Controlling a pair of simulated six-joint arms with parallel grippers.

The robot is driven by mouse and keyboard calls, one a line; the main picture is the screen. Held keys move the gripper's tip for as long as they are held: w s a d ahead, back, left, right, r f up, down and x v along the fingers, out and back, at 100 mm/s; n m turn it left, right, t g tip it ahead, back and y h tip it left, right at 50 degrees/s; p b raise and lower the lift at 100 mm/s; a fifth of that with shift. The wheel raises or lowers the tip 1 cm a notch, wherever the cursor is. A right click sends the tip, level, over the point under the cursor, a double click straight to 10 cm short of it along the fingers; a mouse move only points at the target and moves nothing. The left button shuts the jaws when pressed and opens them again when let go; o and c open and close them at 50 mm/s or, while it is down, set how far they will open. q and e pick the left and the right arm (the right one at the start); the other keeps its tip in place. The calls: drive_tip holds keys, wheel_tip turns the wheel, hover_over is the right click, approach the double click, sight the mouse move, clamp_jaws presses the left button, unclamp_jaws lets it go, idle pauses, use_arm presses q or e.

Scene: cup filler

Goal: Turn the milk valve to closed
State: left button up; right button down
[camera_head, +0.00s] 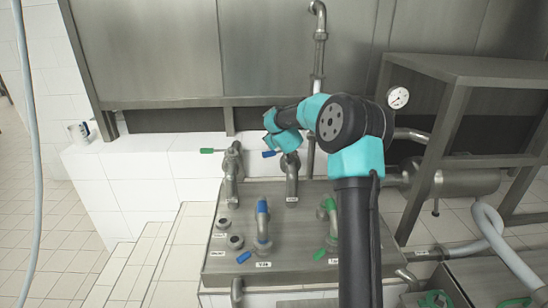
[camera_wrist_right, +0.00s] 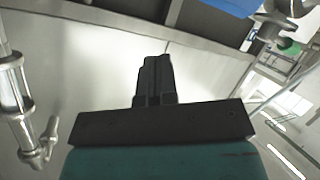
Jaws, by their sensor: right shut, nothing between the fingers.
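Several metal valves and taps with coloured handles stand on a steel counter (camera_head: 225,270). At the back, a tap has a green lever (camera_head: 207,151) pointing left and another has a blue lever (camera_head: 269,154). At the front are a blue-handled valve (camera_head: 262,225) and a green-handled valve (camera_head: 331,224). The labels are too small to read, so I cannot tell which is the milk valve. My right gripper (camera_wrist_right: 155,70) is shut and empty in the right wrist view. In the head view, its arm bends left above the back blue-lever tap; the fingers are not clear. My left gripper is out of view.
A steel frame stand (camera_head: 455,70) and a horizontal steel cylinder (camera_head: 465,182) are on the right. A pressure gauge (camera_head: 398,97) sits behind my right arm. The tiled floor at left is clear.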

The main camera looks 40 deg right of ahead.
sight(278, 152)
drive_tip(key=shift+s+n+y, duration=0.55)
drive_tip(key=shift+n+y, duration=0.15)
drive_tip(key=shift+n, duration=0.2)
drive_tip(key=s+n+g+y, duration=0.5)
drive_tip(key=s+n, duration=0.4)
drive_tip(key=s, duration=0.3)
drive_tip(key=shift+a+n+y, duration=0.35)
drive_tip(key=shift+n+y, duration=0.05)
drive_tip(key=shift+y, duration=0.5)
drive_tip(key=shift+f, duration=0.2)
drive_tip(key=w+a+f, duration=0.1)
drive_tip(key=w+f, duration=0.5)
drive_tip(key=w, duration=0.3)
drive_tip(key=shift+w+a+f, duration=0.15)
drive_tip(key=shift+w+f, duration=0.2)
drive_tip(key=shift+w, duration=0.05)
